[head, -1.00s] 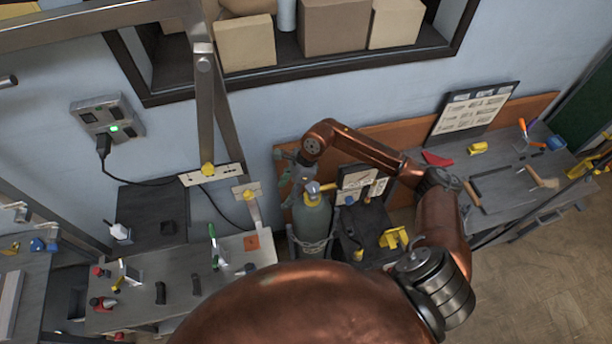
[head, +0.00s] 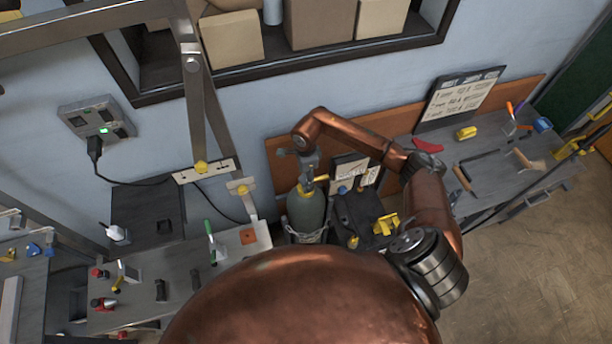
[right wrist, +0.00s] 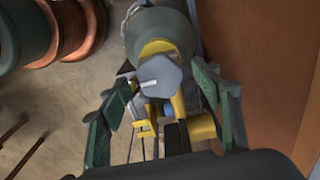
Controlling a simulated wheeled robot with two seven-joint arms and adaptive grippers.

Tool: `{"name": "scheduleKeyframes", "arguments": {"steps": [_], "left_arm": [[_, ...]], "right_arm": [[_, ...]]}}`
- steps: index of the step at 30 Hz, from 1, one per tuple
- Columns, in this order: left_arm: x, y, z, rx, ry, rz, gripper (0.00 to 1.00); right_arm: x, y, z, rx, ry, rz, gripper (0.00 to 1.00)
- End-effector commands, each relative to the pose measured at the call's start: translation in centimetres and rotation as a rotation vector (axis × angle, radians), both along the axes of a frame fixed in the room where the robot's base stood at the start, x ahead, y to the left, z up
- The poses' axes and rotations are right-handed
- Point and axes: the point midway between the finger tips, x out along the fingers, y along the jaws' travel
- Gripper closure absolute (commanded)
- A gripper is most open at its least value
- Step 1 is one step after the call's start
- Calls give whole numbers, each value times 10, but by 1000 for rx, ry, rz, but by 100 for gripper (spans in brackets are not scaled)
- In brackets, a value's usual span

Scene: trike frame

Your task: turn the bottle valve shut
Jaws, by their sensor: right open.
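The green gas bottle (head: 305,212) stands upright against the wall side, with a yellow collar at its neck. In the right wrist view the bottle (right wrist: 163,28) shows with its grey valve knob (right wrist: 160,78), which bears a small white mark. My right gripper (head: 308,168) is at the bottle's top in the head view and partly hides the valve. In the right wrist view the green fingers of my right gripper (right wrist: 160,102) are spread open, one on each side of the knob. I cannot tell whether either finger touches it. My left gripper is not in view.
A dark case (head: 362,215) with yellow parts stands right of the bottle. A brown board (head: 275,150) is behind it.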

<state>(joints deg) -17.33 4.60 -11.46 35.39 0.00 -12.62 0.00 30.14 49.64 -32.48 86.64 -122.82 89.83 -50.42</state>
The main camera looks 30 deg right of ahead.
Motion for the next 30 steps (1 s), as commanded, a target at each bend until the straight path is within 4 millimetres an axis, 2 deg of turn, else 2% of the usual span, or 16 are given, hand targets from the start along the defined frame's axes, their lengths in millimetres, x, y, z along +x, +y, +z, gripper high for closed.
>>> {"name": "scheduleKeyframes", "arguments": {"steps": [6, 24, 30], "left_arm": [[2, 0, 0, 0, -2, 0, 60], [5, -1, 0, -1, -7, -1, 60], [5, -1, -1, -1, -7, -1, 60]], "right_arm": [[0, -1, 0, 0, 0, -1, 41], [-1, -1, 0, 0, 0, -2, 83], [0, -1, 0, 0, -1, -13, 83]]}}
